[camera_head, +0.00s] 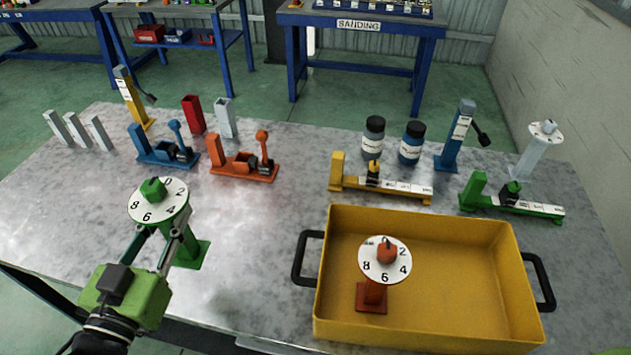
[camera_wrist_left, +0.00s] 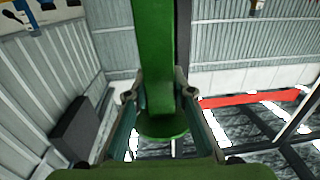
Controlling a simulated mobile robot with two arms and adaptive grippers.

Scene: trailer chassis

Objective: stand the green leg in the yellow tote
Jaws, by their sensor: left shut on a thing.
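The green leg (camera_head: 191,245) is upright at the left front of the table, with a white numbered disc and a green knob on top. My left gripper (camera_head: 168,234) is shut around its post, below the disc. I cannot tell whether its green foot touches the tabletop. In the left wrist view the green post (camera_wrist_left: 154,55) runs between the fingers. The yellow tote (camera_head: 470,290) sits at the right front of the table, right of the gripper. A red-orange leg (camera_head: 373,296) with a similar numbered disc stands in the tote's left part.
The tote's right part is empty. Its black handles (camera_head: 306,258) stick out at both sides. Blue (camera_head: 160,150), orange (camera_head: 243,168), yellow (camera_head: 385,186) and green (camera_head: 515,205) fixtures stand behind, with two jars (camera_head: 411,143). Bare tabletop lies between leg and tote.

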